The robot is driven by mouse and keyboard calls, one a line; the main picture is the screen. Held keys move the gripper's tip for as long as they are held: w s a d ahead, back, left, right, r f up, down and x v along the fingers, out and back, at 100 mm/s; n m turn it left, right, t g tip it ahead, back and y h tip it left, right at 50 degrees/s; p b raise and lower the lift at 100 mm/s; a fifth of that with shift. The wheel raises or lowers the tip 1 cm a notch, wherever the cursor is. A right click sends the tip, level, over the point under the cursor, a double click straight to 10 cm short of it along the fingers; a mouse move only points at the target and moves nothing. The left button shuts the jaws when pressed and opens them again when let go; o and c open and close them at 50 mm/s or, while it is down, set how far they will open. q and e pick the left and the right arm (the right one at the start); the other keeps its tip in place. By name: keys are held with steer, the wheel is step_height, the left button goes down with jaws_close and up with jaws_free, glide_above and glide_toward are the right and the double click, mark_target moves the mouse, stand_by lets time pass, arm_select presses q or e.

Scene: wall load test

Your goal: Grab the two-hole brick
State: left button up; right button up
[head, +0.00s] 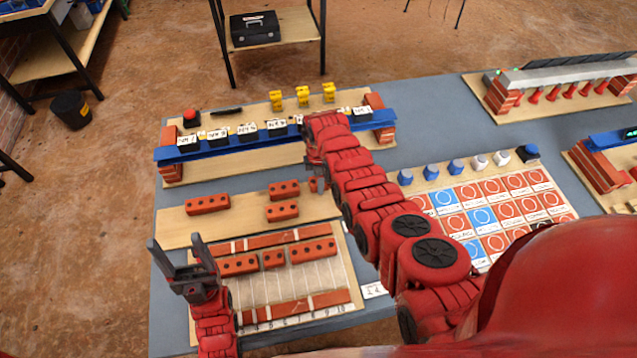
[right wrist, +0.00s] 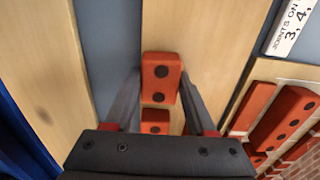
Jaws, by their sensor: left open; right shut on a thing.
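In the right wrist view, a red-orange brick with two dark holes showing (right wrist: 160,78) sits between the fingertips of my right gripper (right wrist: 160,76), which is shut on it. In the head view my right gripper (head: 318,184) is over the right end of the middle wooden board (head: 240,222), and my arm hides most of the brick. I cannot tell whether the brick touches the board. My left gripper (head: 175,243) is open and empty, at the left edge of the bricklaying board.
Three-hole bricks (head: 207,204) lie on the middle board. The bricklaying board (head: 300,283) in front holds several bricks. Behind stands a blue beam (head: 230,139) on brick piers with labelled black blocks. A board of coloured tiles (head: 490,210) is on the right.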

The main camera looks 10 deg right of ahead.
jaws_close()
steer(key=shift+w+r, duration=0.1)
